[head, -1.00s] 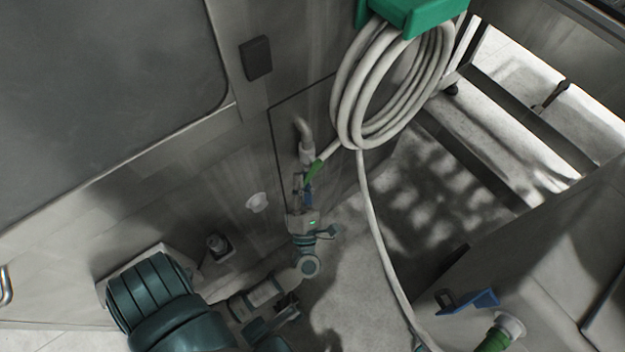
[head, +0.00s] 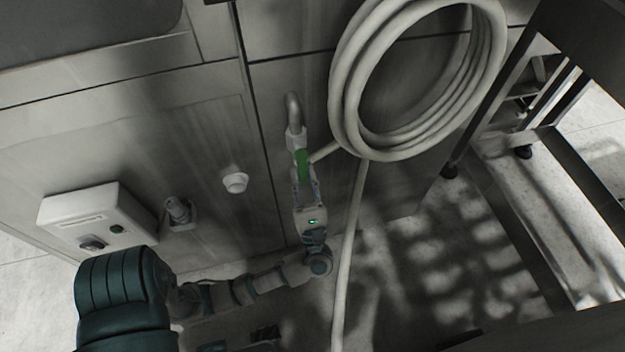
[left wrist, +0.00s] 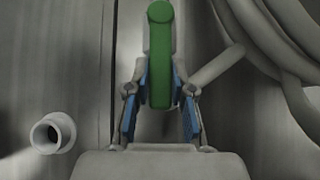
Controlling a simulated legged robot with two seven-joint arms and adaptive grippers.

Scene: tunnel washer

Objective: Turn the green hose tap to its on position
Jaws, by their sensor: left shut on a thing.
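The hose tap's green handle (head: 303,163) is on the wall panel, just below a grey bent pipe (head: 293,115). My left gripper (head: 304,181) comes up from below and is shut on the handle. In the left wrist view, the handle (left wrist: 160,50) stands upright between the blue-padded fingers (left wrist: 161,92), its lower part between them. The white hose's end meets the tap from the right. The tap body is mostly hidden behind the handle and gripper. My right gripper is not in view.
A coiled white hose (head: 345,95) hangs close right of the tap, its free length running down past my left gripper. Left are a round white wall fitting (head: 235,181), a small pipe stub (head: 179,210) and a white control box (head: 97,219). Metal framework stands at right.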

